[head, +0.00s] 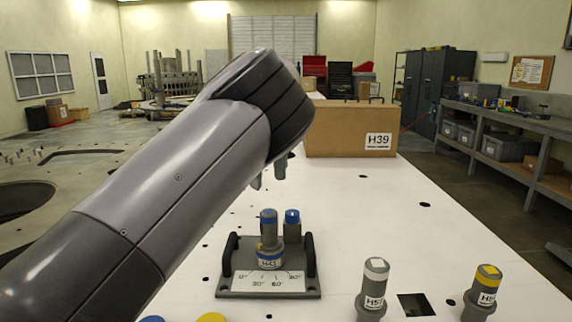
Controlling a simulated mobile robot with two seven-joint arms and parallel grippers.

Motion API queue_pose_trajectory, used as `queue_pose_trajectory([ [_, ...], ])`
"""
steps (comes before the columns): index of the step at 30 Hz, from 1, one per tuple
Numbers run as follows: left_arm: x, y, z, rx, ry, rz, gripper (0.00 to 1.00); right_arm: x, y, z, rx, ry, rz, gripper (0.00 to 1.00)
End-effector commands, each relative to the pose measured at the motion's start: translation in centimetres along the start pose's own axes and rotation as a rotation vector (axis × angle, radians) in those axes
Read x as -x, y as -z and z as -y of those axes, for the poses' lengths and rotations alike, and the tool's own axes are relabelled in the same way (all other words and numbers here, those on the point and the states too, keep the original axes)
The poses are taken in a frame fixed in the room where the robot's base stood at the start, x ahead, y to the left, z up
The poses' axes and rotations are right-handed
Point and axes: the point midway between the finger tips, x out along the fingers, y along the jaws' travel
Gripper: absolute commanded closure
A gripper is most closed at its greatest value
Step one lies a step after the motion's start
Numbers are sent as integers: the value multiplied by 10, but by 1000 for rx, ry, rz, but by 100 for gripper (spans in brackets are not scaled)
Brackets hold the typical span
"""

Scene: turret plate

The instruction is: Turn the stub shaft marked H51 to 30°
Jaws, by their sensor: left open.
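A grey stub shaft (268,232) with a blue band stands upright in a dark fixture (228,268) on the white table. Its white label is small, and I cannot read the number for sure. The dial plate (268,282) in front carries marks 0°, 30°, 60° and 90°. A yellow mark shows low on the shaft's left side; I cannot tell its exact angle. My left gripper (267,176) is mostly hidden behind my arm; its open fingertips point down above and behind the shaft, apart from it. My right gripper is not in view.
A white-topped shaft (374,285) and a yellow-topped shaft (484,290) stand at right, beside a square hole (416,305). A box marked H39 (340,128) is at the back. The table between is clear.

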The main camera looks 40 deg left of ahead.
Motion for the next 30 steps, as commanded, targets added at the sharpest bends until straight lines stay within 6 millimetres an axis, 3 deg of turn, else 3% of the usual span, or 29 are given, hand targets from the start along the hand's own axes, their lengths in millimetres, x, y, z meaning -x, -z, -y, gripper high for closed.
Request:
queue_pose_trajectory([
  [11,-16,0,0,-1,2,-2,40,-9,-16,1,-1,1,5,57],
  [23,-55,0,0,-1,2,-1,40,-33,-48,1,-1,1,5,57],
  [30,-76,0,0,0,0,1,40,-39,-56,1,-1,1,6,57],
])
